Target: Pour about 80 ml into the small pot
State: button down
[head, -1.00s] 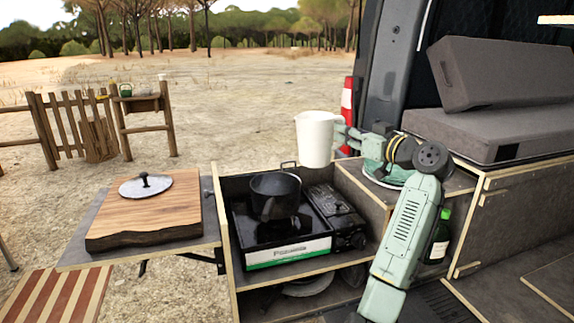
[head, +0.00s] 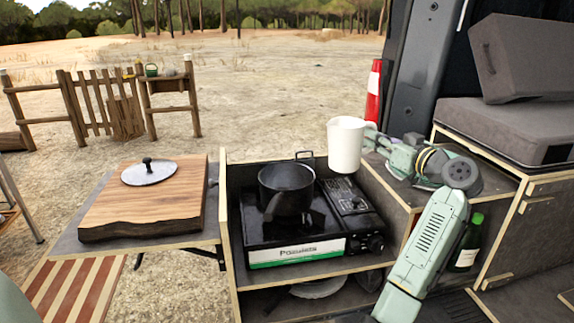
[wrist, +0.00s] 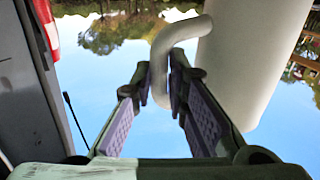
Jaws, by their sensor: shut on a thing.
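A small black pot (head: 287,187) stands on the camping stove (head: 296,247), uncovered, with its handle toward me. A white jug (head: 345,146) is held upright in the air, to the right of the pot and a little higher, over the stove's right side. My gripper (head: 372,141) is at the jug's right side. In the wrist view my gripper (wrist: 161,75) is shut on the handle of the white jug (wrist: 245,60). What is inside the jug and the pot cannot be seen.
A wooden board (head: 145,200) with a glass lid (head: 149,172) lies on the side shelf at the left. A green bottle (head: 466,243) stands to the right of my arm. A grey cushion (head: 510,125) lies on the van's bench. A wooden fence stands behind.

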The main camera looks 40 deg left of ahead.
aim_at(362, 135)
jog(key=shift+s, duration=0.1)
jog(key=s+n, duration=0.1)
jog(key=s+a+n+b, duration=0.1)
jog(key=n, duration=0.1)
jog(key=s+a+n+h+b, duration=0.1)
jog(key=n, duration=0.1)
jog(key=shift+s+a+f, duration=0.15)
jog(key=shift+s+a, duration=0.05)
jog(key=shift+s, duration=0.1)
jog(key=shift+s+a+r+n, duration=0.2)
jog(key=shift+s+r+n, duration=0.1)
jog(key=shift+r+n, duration=0.25)
jog(key=shift+s+a+r+n+p, duration=0.35)
jog(key=shift+s+r+n, duration=0.1)
jog(key=shift+s+r, duration=0.15)
jog(key=shift+s+a+r+n+h+p, duration=0.25)
jog(key=shift+s+r+n, duration=0.15)
jog(key=shift+r+n, duration=0.25)
jog(key=shift+s+a+r+n+h+p, duration=0.2)
jog(key=shift+s+a+r+n, duration=0.15)
jog(key=shift+r, duration=0.45)
jog(key=shift+s+a+r+n+h+p, duration=0.25)
jog(key=shift+s+r+n, duration=0.15)
jog(key=shift+r+n, duration=0.25)
jog(key=shift+s+a+r+n+t, duration=0.25)
jog(key=shift+s+r+n+t, duration=0.2)
jog(key=shift+r, duration=0.2)
dwell(0.7)
